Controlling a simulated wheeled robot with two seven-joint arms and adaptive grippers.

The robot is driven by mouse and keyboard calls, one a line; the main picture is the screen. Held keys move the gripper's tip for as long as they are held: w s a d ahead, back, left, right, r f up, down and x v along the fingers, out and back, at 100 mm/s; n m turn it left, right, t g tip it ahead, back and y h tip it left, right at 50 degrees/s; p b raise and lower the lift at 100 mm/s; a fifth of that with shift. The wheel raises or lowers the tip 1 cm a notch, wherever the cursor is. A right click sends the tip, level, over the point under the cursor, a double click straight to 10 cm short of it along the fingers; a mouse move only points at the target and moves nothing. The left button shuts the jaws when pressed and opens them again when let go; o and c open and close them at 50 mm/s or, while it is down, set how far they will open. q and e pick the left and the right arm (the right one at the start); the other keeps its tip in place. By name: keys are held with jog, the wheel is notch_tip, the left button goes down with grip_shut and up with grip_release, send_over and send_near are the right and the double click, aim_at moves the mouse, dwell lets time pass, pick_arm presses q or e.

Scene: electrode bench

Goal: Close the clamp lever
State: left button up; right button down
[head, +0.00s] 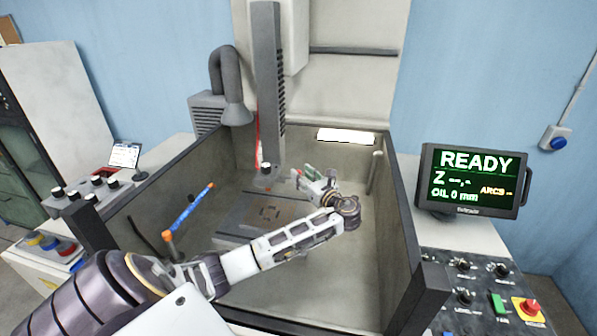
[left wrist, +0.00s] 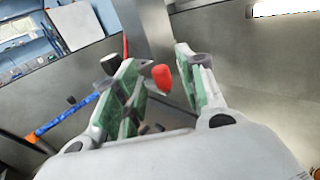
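The clamp lever shows in the left wrist view as a red rounded knob (left wrist: 162,77), seen between my left gripper's two green-padded fingers. I cannot tell whether either finger touches it. My left gripper (head: 312,176) is open inside the machine tank, right of the grey vertical column; its spread fingers also show in the left wrist view (left wrist: 160,92). In the head view I cannot make out the lever's red knob, and its shaft and pivot are mostly hidden by the fingers. My right gripper is not in view.
The tank wall (head: 408,235) stands close on the right. A grey vertical column (head: 268,95) hangs over the work plate (head: 268,212). A blue hose with orange ends (head: 192,208) stands left of my arm. A screen (head: 470,181) reads READY.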

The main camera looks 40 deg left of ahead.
pick_arm(q)
jog(key=shift+x, duration=1.55)
grip_shut()
